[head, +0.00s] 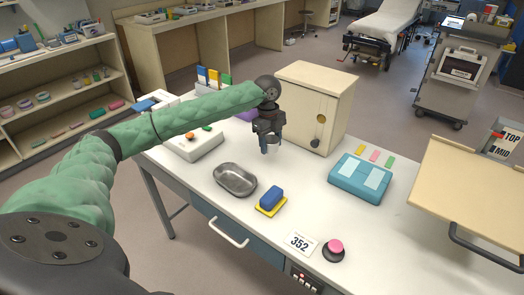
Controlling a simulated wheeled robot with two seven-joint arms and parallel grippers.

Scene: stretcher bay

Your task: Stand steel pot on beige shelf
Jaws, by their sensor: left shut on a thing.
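My left gripper (271,147) is above the middle of the white table, in front of the beige box cabinet. It is shut on a small silver-grey pot (271,149), which looks like the steel pot; the fingers hide part of it. I cannot tell whether the pot touches the table. A beige shelf board (470,190) with a dark handle or rail at its front edge is at the right, and its visible top is bare. My right gripper is not in view.
On the table (300,205) are a steel tray (235,179), a blue block on a yellow pad (270,200), a teal case (360,178), a pink button (335,248) and a beige cabinet (318,105). Free tabletop lies between the tray and the case.

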